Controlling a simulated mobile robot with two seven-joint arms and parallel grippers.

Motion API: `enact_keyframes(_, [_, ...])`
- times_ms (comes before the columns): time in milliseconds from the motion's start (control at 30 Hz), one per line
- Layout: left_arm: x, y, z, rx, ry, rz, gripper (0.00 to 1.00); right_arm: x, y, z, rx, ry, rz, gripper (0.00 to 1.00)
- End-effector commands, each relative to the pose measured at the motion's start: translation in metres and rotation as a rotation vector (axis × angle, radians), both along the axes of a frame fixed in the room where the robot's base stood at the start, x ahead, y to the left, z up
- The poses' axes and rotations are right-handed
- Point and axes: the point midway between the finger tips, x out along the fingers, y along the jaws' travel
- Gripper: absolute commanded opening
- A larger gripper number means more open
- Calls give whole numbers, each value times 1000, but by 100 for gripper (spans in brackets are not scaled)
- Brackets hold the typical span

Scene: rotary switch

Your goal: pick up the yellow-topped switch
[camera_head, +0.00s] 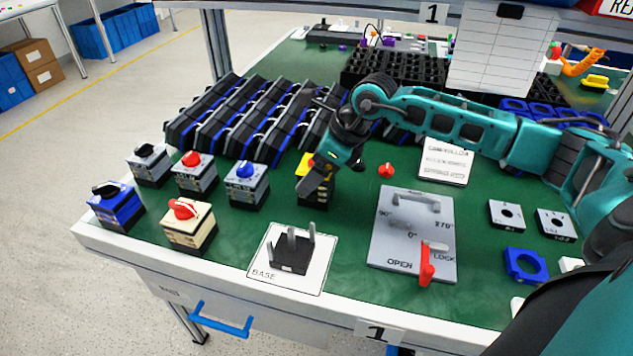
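The yellow-topped switch (303,164) stands on the green work surface at the right end of the back row of switches. Its yellow top shows only in part, because my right gripper (318,180) is in front of it. My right arm comes in from the right and the gripper points down at the switch. A dark finger overlaps the switch's front and hides much of its body. I cannot tell whether the fingers touch it or are closed. My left gripper is not in view.
Nearby are a blue-topped switch (246,183), red-topped switches (196,172) (188,225) and black-topped ones (149,164) (115,204). A white base plate with upright prongs (270,277) lies in front. A grey lock panel (387,250) is right of it. Sloped black racks (205,122) stand behind.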

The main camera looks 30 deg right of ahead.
Motion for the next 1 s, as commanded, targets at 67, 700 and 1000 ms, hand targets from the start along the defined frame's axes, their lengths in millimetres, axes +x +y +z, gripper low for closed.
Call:
enact_keyframes(67, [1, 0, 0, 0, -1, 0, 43, 3, 2, -8, -1, 1, 0, 81])
enact_keyframes(700, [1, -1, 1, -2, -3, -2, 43, 4, 4, -10, -2, 0, 0, 46])
enact_keyframes(1000, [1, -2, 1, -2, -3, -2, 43, 5, 3, -9, 0, -3, 0, 32])
